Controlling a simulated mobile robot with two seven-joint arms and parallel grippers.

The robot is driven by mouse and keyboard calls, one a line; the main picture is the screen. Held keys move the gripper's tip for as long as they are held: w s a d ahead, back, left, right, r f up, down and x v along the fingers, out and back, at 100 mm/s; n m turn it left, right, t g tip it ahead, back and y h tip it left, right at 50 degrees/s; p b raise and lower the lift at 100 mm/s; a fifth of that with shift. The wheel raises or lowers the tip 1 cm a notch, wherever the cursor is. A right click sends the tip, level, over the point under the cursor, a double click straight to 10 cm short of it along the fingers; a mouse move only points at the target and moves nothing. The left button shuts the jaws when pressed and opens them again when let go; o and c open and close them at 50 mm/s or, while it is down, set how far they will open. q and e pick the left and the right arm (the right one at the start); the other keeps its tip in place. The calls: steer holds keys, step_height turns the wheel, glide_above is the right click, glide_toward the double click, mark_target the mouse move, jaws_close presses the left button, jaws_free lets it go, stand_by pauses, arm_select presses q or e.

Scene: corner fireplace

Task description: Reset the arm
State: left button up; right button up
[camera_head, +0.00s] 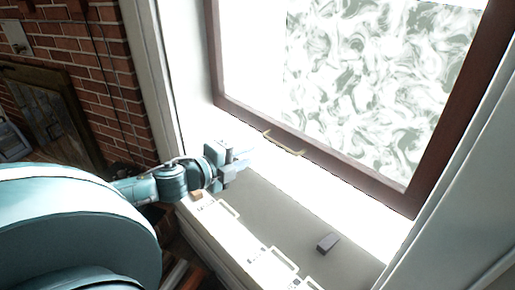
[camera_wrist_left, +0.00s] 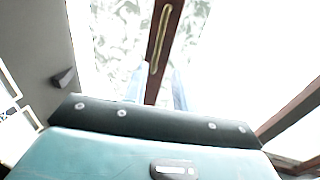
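My left arm comes in from the left in the head view, and its gripper (camera_head: 238,163) is over the sill beside the window. In the left wrist view the two pale blue fingers of the left gripper (camera_wrist_left: 158,88) stand apart with nothing held between them. The brown-framed window (camera_head: 312,156) has a pale brass handle (camera_head: 284,143) on its lower rail. The handle lies to the right of the gripper in the head view, apart from it. It also shows beyond the fingers in the left wrist view (camera_wrist_left: 160,40). My right gripper is not in view.
A grey sill or counter top (camera_head: 285,212) runs below the window. A small dark grey block (camera_head: 327,242) lies on it, and a small brown block (camera_head: 196,195) lies near my left wrist. White drawer fronts with handles (camera_head: 283,259) line its front. A brick wall (camera_head: 95,75) stands left.

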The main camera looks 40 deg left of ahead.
arm_select(q)
steer(key=s+d+f+n+g, duration=0.1)
steer(key=s+d+f+n, duration=0.15)
steer(key=f, duration=0.35)
steer(key=s+d+f+n+g+y, duration=0.1)
steer(key=s+d+f+n, duration=0.1)
steer(key=s+f+n, duration=0.3)
steer(key=s+d+f+n+g, duration=0.1)
steer(key=s+d+f+n, duration=0.15)
steer(key=f, duration=0.45)
steer(key=s+d+f+n+g+h, duration=0.1)
steer(key=s+d+f+n, duration=0.1)
steer(key=d, duration=0.5)
steer(key=s+d+f+n+g, duration=0.1)
steer(key=s+d+f+n, duration=0.2)
steer(key=d, duration=0.5)
steer(key=shift+s+f+n+h, duration=0.35)
steer(key=shift+f+n+h, duration=0.1)
steer(key=shift+n, duration=0.55)
steer(key=shift+d, duration=0.1)
